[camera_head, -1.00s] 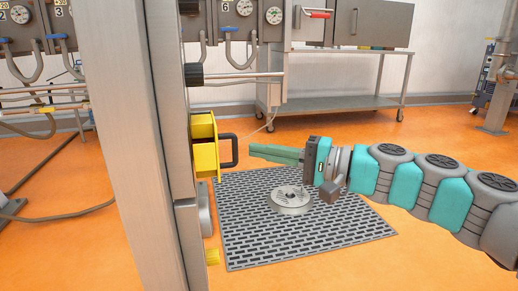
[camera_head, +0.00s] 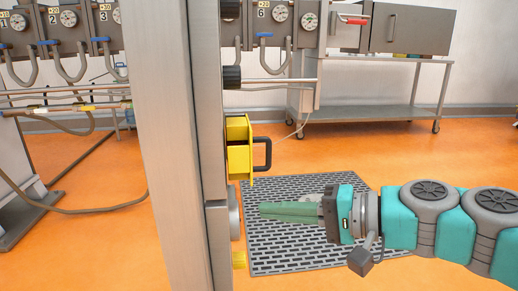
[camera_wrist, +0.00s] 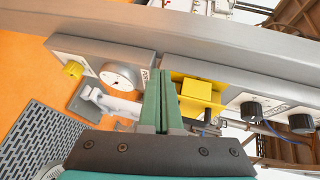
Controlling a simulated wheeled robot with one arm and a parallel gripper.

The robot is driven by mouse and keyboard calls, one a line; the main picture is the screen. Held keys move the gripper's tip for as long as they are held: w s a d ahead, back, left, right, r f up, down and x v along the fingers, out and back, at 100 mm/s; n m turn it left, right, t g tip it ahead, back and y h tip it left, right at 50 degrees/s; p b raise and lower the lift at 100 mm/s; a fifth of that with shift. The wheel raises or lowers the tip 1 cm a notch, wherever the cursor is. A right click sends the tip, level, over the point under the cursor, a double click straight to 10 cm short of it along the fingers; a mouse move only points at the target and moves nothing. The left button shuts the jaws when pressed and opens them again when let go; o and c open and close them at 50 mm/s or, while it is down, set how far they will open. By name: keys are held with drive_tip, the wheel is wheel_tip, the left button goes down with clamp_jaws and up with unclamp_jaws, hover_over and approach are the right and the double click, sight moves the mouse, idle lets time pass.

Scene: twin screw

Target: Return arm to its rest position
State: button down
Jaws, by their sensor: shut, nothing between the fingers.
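My gripper (camera_head: 262,211) is in the lower middle of the head view, at the end of my teal and grey arm coming in from the right. Its green fingers lie together and are empty, pointing left over the grey mat (camera_head: 290,250). In the wrist view my gripper (camera_wrist: 162,75) points up at the machine front, its fingers closed side by side. The yellow box with a black handle (camera_head: 238,145) is above and left of the fingers in the head view. In the wrist view the yellow box (camera_wrist: 195,88) shows just right of the fingers.
A tall grey post (camera_head: 165,150) stands close on the left. A steel table (camera_head: 400,120) stands at the back right. A panel with gauges and hoses (camera_head: 75,35) is at the upper left. Orange floor (camera_head: 400,155) is open between the mat and the table.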

drive_tip(key=s+a+f+n+g+h, duration=0.1)
drive_tip(key=s+f+n+g+h, duration=0.2)
drive_tip(key=s+f, duration=0.5)
drive_tip(key=s+f+n+g+h, duration=0.1)
drive_tip(key=s+f+g+h, duration=0.3)
drive_tip(key=f, duration=0.7)
drive_tip(key=s+d+f+n+g+h, duration=0.1)
drive_tip(key=s+d+f+g+h, duration=0.1)
drive_tip(key=s+d+f+h, duration=0.55)
wheel_tip(320, 180, up, 15)
drive_tip(key=w+d+p, duration=0.1)
drive_tip(key=d+p, duration=0.1)
drive_tip(key=p, duration=1)
drive_tip(key=shift+d+y+p, duration=0.2)
drive_tip(key=shift+y+p, duration=0.15)
drive_tip(key=shift+p, duration=0.05)
